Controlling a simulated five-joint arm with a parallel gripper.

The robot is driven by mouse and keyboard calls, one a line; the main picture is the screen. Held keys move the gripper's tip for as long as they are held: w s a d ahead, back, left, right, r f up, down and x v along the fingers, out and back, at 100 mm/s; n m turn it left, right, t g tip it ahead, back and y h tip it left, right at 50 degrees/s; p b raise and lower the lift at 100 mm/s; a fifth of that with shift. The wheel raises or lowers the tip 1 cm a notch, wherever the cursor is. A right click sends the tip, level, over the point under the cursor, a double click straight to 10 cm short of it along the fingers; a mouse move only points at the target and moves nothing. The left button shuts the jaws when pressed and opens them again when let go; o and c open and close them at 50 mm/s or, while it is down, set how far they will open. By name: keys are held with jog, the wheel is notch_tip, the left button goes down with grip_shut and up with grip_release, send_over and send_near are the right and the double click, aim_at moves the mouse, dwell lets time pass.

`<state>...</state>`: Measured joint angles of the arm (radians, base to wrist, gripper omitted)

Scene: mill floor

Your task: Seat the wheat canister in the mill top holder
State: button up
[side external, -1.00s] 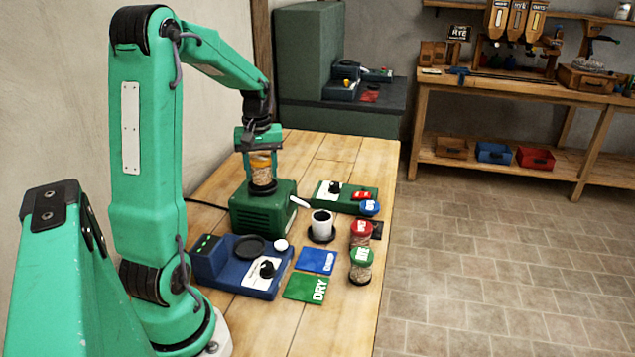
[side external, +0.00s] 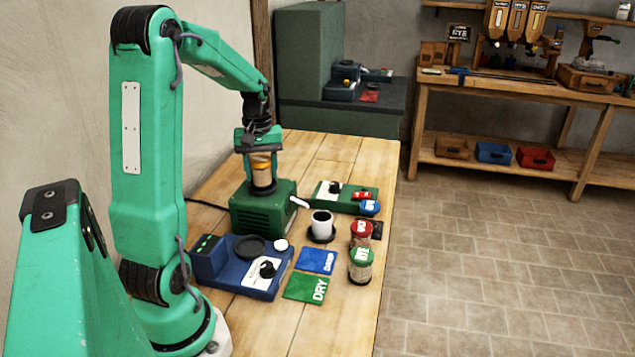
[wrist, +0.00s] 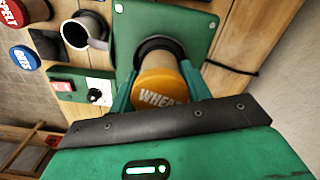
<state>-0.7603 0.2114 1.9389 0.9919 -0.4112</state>
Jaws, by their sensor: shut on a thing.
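The wheat canister (side external: 262,174) has an orange lid and a pale body. It stands roughly upright over the black ring holder (side external: 264,189) on top of the green mill (side external: 263,211). In the wrist view, the lid marked WHEAT (wrist: 161,93) is between the fingers and the black ring (wrist: 153,48) shows around the far end of the canister. My gripper (side external: 260,157) is shut on the canister from above. The canister's lower end is at the ring; how deep it sits inside cannot be told.
A white cup (side external: 321,223) stands in front of the mill's spout. Red-lidded (side external: 361,233) and green-lidded (side external: 360,265) canisters stand to the right. A green switch box (side external: 344,197) is behind.

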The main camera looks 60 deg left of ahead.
aim_at(261, 159)
jog(key=shift+f, duration=0.4)
jog(key=o, duration=0.8)
jog(key=shift+o, duration=0.2)
jog(key=shift+r, duration=5.5)
jog(key=shift+d, duration=0.1)
jog(key=d+r+m+t+y, duration=0.1)
jog(key=d+r+m+t, duration=0.15)
jog(key=d+m, duration=0.9)
jog(key=s+d+f+t, duration=0.1)
jog(key=s+d, duration=0.1)
jog(key=d, duration=0.3)
jog(key=s+d+f+m+t, duration=0.1)
jog(key=s+d, duration=0.1)
jog(key=d, duration=0.3)
jog(key=s+d+f+m+t+h, duration=0.1)
jog(key=s+d, duration=0.1)
jog(key=d, duration=0.4)
jog(key=shift+s, duration=0.3)
